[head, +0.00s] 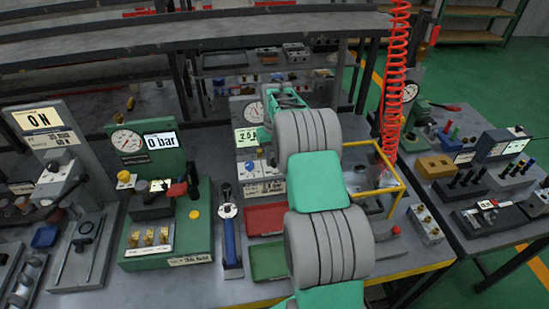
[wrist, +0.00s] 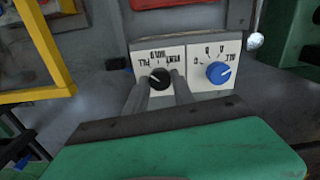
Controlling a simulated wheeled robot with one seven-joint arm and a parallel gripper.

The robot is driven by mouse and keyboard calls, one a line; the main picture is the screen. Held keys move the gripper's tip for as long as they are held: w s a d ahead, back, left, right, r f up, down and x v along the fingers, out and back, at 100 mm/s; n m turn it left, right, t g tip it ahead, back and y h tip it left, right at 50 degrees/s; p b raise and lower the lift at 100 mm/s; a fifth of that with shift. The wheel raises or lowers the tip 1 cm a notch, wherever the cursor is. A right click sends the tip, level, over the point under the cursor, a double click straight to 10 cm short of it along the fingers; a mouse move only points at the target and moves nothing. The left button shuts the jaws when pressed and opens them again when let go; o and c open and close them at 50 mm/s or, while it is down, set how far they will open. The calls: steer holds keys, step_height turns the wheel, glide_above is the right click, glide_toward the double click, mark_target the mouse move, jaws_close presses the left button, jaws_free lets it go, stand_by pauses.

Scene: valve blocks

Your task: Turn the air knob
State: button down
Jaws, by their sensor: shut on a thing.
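In the wrist view, a black knob (wrist: 160,76) sits on a white, labelled panel plate, with small lettering around it that is hard to read. My gripper (wrist: 162,86) has its two grey fingers on either side of this knob, shut on it. A blue knob (wrist: 218,72) with a white pointer mark is on the plate to the right, clear of the fingers. The blue knob also shows in the head view (head: 259,152). There the black knob and my fingertips are hidden behind my arm. I cannot read which knob is labelled air.
Above the panel in the head view are a gauge (head: 255,110) and a display (head: 246,137) reading about 2.5. A green pump stand (head: 186,235) showing 0 bar is to the left. A yellow frame (head: 384,166) and red coiled hose (head: 394,80) are close on the right.

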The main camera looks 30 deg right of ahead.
mark_target(274, 161)
steer(key=shift+m, duration=0.4)
steer(key=m+b, duration=0.2)
steer(key=m, duration=0.1)
steer(key=shift+m, duration=0.3)
steer(key=shift+m+b, duration=0.4)
steer(key=shift+m, duration=1.8)
steer(key=c, duration=1.1)
jaws_free()
steer(key=shift+o, duration=0.2)
step_height(274, 161, up, 8)
steer(key=shift+f+b, duration=0.1)
steer(key=shift+b, duration=0.55)
